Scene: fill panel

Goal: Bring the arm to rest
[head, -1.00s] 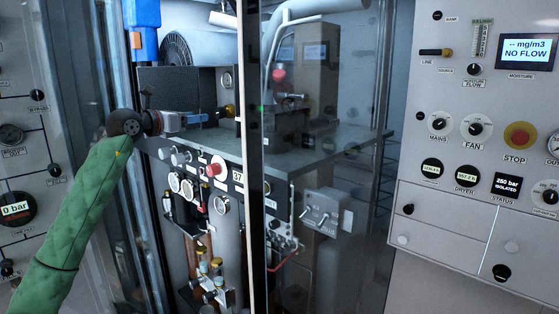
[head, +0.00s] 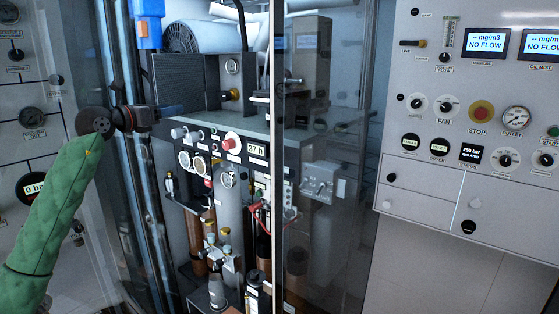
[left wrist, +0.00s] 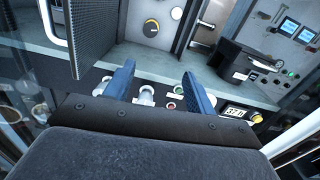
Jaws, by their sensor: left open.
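My left arm, in a green quilted sleeve, comes in from the lower left in the head view. Its gripper (head: 178,110) is at the cabinet opening, above the row of knobs on the cabinet's front panel. In the left wrist view the two blue fingers (left wrist: 155,88) stand apart with nothing between them. Beyond them are a white knob (left wrist: 146,93) and the edge of the grey shelf (left wrist: 200,88). I see no contact with the panel, though the exact gap cannot be told. My right gripper is in neither view.
A vertical metal post (head: 140,160) is close beside my left wrist. A dark box (head: 182,82) sits on the shelf. A control panel (head: 450,150) with a red stop button (head: 481,111) is at the right.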

